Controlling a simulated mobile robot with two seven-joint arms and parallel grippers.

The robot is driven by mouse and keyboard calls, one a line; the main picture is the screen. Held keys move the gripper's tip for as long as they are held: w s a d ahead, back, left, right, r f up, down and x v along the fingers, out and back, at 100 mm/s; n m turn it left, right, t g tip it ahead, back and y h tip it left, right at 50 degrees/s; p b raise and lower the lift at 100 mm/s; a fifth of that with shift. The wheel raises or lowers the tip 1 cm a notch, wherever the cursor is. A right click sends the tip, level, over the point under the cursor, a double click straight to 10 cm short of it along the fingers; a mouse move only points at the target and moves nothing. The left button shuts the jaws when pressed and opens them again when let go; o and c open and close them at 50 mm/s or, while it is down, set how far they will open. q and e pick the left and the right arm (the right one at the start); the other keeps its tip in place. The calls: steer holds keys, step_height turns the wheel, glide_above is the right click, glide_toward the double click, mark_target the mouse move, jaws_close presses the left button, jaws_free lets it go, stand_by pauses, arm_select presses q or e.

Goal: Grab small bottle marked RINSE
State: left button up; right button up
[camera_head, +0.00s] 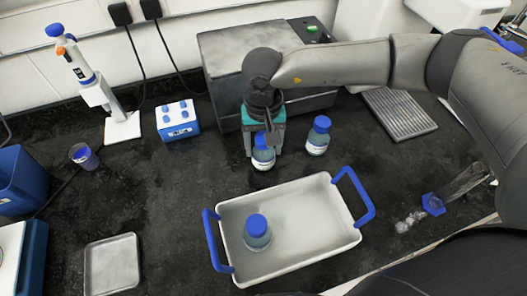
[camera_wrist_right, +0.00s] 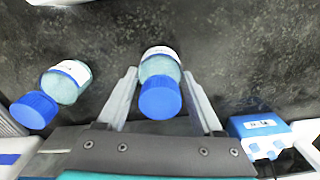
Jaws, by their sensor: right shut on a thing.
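My right gripper (camera_head: 262,140) reaches down in front of the grey box and is shut on a small blue-capped bottle (camera_head: 264,158). In the right wrist view, this bottle (camera_wrist_right: 160,65) stands between the two fingers (camera_wrist_right: 160,78), cap toward the camera. A second blue-capped bottle (camera_head: 317,140) stands just to the right of it; it also shows at the left of the wrist view (camera_wrist_right: 68,80). A third bottle (camera_head: 257,238) stands in the white tub (camera_head: 310,262). The label words are too small to read. My left gripper is not in view.
The white tub has raised blue handles. A grey box (camera_head: 222,62) stands behind the gripper. A blue-white rack (camera_head: 178,122), a pipette stand (camera_head: 122,130) and a purple-blue cup (camera_head: 84,156) are left. A metal tray (camera_head: 112,268) lies front left, a ribbed drain plate (camera_head: 400,112) right.

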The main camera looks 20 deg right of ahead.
jaws_close()
steer(key=shift+r, duration=0.1)
